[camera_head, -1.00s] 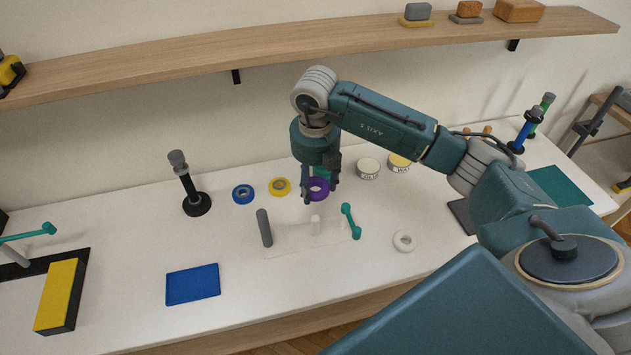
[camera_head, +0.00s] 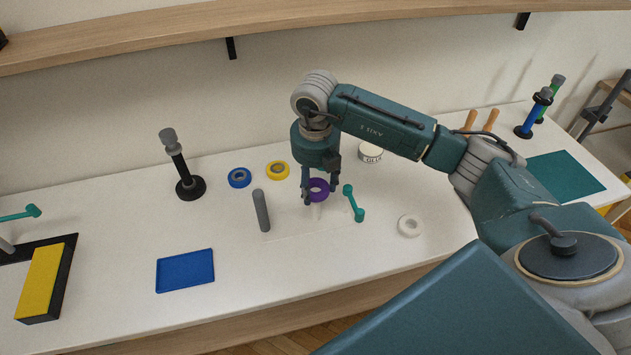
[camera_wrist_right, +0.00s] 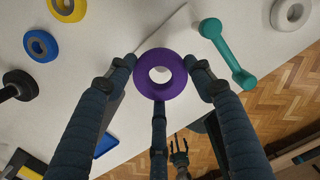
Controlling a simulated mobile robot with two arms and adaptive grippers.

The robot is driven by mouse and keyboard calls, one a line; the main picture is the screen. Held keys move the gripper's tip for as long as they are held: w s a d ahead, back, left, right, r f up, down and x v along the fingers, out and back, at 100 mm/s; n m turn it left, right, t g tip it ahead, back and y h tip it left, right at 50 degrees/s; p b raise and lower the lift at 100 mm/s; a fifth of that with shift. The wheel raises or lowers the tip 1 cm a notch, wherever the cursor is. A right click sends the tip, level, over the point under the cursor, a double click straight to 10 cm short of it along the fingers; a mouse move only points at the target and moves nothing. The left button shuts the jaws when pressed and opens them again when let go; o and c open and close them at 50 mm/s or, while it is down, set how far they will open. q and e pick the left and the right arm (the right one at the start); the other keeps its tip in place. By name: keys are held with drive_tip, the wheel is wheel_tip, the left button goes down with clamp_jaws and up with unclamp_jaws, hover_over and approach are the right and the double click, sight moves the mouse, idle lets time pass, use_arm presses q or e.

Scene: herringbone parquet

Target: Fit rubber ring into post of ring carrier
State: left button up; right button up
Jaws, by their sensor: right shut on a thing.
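The purple rubber ring (camera_head: 318,189) is held between the fingertips of my right gripper (camera_head: 319,195). The ring carrier is a thin white plate (camera_head: 290,234), hard to tell from the table. It has a grey post (camera_head: 261,211) on its left and a short white post (camera_head: 316,212) directly below the ring in the head view. I cannot tell whether the ring touches the white post.
A white ring (camera_head: 410,226) lies farther right. Blue (camera_head: 239,178) and yellow (camera_head: 277,170) rings lie behind. A blue tray (camera_head: 185,271) is at front left, and a black stand (camera_head: 190,187) at back left.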

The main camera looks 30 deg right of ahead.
sight(316, 210)
wheel_tip(316, 210, down, 2)
drive_tip(key=shift+b, duration=0.55)
drive_tip(key=shift+b, duration=0.3)
idle(1.2)
drive_tip(key=shift+f+b, duration=3.35)
drive_tip(key=shift+f, duration=1)
drive_tip(key=o, duration=1.2)
drive_tip(key=shift+o, duration=0.2)
drive_tip(key=shift+r, duration=0.1)
drive_tip(key=r, duration=1.1)
drive_tip(key=shift+s+a+r, duration=0.3)
drive_tip(key=shift+s+r, duration=0.1)
